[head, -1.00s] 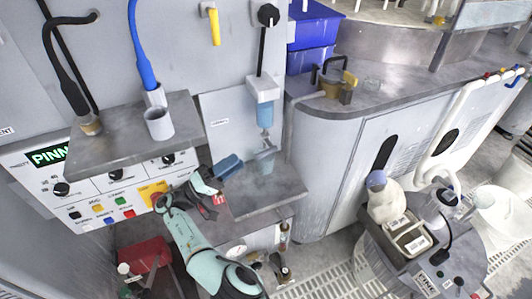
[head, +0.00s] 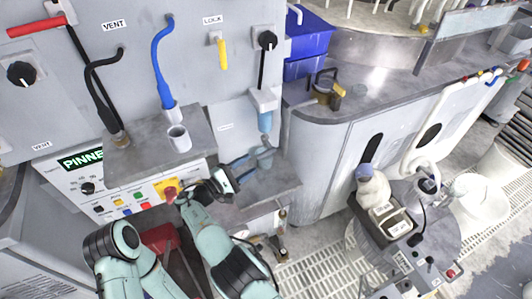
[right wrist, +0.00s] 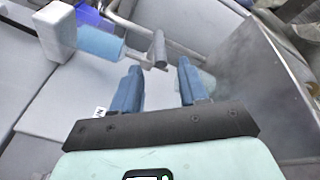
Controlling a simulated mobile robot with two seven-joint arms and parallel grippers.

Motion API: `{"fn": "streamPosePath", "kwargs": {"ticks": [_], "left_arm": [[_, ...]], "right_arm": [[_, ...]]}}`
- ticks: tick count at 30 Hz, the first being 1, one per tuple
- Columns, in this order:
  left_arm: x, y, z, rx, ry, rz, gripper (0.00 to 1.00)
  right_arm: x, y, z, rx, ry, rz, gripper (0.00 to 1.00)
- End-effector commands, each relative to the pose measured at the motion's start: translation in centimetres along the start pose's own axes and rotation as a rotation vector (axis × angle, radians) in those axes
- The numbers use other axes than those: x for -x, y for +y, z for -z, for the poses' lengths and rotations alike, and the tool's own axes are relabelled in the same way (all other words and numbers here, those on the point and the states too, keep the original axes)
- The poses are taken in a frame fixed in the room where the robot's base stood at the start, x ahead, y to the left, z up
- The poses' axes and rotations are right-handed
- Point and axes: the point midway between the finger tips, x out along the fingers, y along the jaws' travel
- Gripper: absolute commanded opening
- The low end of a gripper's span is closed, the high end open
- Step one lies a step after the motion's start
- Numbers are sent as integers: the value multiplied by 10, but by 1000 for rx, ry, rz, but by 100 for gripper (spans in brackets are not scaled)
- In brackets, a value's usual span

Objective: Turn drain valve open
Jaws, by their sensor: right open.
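The drain valve appears to be the metal pipe with a short grey T-shaped handle (right wrist: 159,48) in the right wrist view, below a light-blue cylinder (right wrist: 92,43). In the head view the cylinder (head: 265,121) hangs on the grey wall panel, and the valve below it is small and partly hidden. My right gripper (head: 247,164) is there, its blue fingers pointing at the valve area. In the right wrist view the gripper (right wrist: 160,88) is open and empty, with the handle just beyond the gap between its fingertips, apart from them. My left gripper is not seen.
A grey shelf (head: 145,150) with a cup (head: 179,138) and the button panel (head: 125,200) are left of my right gripper. A metal ledge (head: 270,185) lies beneath it. A rounded cabinet (head: 325,165) stands to the right. A metal wall (right wrist: 262,75) flanks the right finger.

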Motion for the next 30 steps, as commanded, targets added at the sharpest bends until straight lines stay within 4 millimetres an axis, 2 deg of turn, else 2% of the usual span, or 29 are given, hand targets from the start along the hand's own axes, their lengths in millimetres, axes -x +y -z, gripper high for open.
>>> {"fn": "streamPosePath", "kwargs": {"ticks": [1,3,10,15,24,28,30], "left_arm": [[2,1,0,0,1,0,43],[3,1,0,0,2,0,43],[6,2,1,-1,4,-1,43],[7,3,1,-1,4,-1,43],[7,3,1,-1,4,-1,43],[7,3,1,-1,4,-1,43],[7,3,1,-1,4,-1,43]], "right_arm": [[-13,0,-1,0,-4,2,43],[-28,0,-1,0,-3,2,43],[-64,0,-1,-2,-3,1,43],[-75,1,-1,-3,-1,0,43],[-77,0,0,-3,-1,0,43],[-77,1,0,-3,-1,0,1],[-77,1,0,-3,-1,0,0]]}}
